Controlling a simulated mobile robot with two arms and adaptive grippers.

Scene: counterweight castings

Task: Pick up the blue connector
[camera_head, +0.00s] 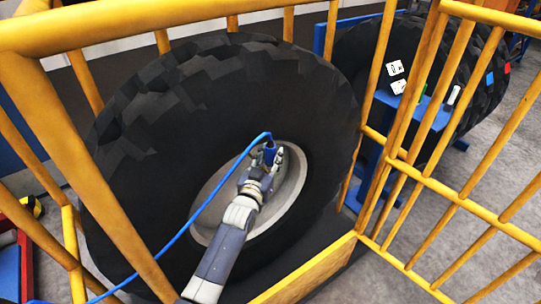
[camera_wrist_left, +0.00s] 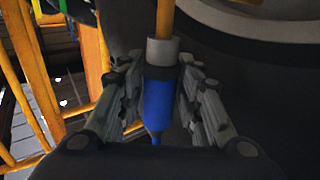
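The blue connector (camera_head: 269,155) is at the fingertips of my left gripper (camera_head: 262,170), in front of the pale hub of the big tyre. A blue cable (camera_head: 200,208) arches from it down to the lower left. In the left wrist view the connector (camera_wrist_left: 159,98) shows as a blue body with a grey collar. The two fingers of my left gripper (camera_wrist_left: 161,90) stand close on either side of it and look shut on it. An orange bar lines up beyond the grey collar; whether they touch I cannot tell. My right gripper is not in view.
A large black tyre (camera_head: 150,135) with a pale hub (camera_head: 293,185) stands behind the gripper. Yellow railings (camera_head: 90,160) surround it at left, top and right. A second tyre (camera_head: 480,85) and a blue table (camera_head: 425,122) with small items are at the right.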

